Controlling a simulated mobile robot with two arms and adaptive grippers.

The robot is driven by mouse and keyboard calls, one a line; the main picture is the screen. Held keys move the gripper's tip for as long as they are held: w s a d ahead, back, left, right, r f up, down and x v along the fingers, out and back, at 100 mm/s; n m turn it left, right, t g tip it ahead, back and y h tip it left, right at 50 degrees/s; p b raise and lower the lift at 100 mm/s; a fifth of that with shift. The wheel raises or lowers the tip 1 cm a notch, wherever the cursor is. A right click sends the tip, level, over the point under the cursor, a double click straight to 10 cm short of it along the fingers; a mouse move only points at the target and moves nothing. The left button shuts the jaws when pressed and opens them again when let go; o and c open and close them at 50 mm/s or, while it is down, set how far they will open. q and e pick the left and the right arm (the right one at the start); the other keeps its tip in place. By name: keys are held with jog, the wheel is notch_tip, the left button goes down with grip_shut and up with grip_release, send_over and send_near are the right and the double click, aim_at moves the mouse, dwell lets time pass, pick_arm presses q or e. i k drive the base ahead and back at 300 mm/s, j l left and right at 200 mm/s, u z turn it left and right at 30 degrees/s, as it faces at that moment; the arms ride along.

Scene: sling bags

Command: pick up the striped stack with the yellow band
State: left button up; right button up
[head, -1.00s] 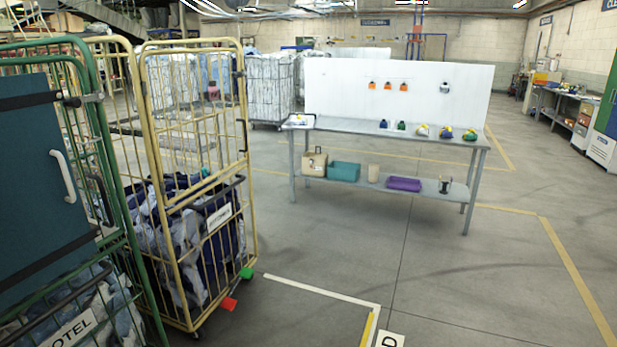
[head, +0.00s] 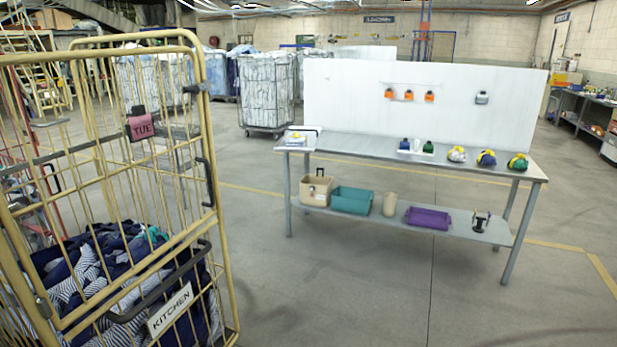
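I cannot clearly make out a striped stack with a yellow band at this distance. On the right of the grey table's top stand a white bundle (head: 457,155), a blue bundle (head: 487,159) and a green bundle (head: 517,163), each showing some yellow. Whether any is striped is too small to tell. Striped cloths (head: 75,285) lie loose among dark blue ones in the yellow cage cart at the left; no yellow band shows on them. Neither of my grippers is in view.
The table (head: 345,146) has a white back panel (head: 340,95). Its lower shelf holds a beige box (head: 314,190), teal bin (head: 352,201), cup (head: 390,205) and purple tray (head: 428,219). The yellow cage cart (head: 208,190) blocks the near left. Floor before the table is clear.

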aim_at(296, 140)
jog(key=i, duration=4.35)
